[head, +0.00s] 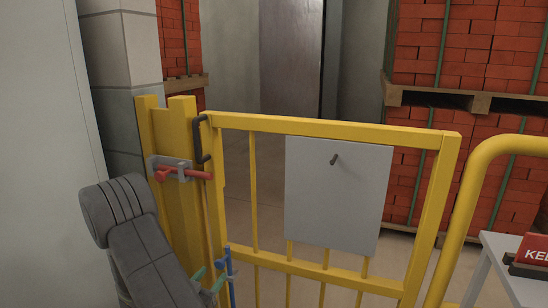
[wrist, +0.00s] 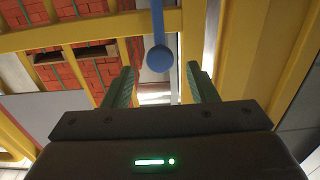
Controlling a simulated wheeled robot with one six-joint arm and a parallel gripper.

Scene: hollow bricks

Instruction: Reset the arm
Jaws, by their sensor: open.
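My gripper (head: 211,279) is low in the head view, at the gate's left edge, with its green fingers apart. In the wrist view my gripper (wrist: 160,70) is open and empty. A blue bar with a round end (wrist: 159,58) shows between and beyond the fingertips; I cannot tell how far off it is. The blue bar (head: 228,262) also shows in the head view, upright beside the fingers at the gate's lower left. My grey arm (head: 148,250) reaches in from the lower left and hides the foot of the yellow post.
A yellow gate (head: 330,128) with a grey panel (head: 338,195) stands beside a yellow post (head: 180,220) with a red bolt (head: 184,174). A black handle (head: 200,138) is on the gate. A yellow rail (head: 462,205) and white table (head: 500,270) are right. Brick pallets (head: 480,100) stand behind.

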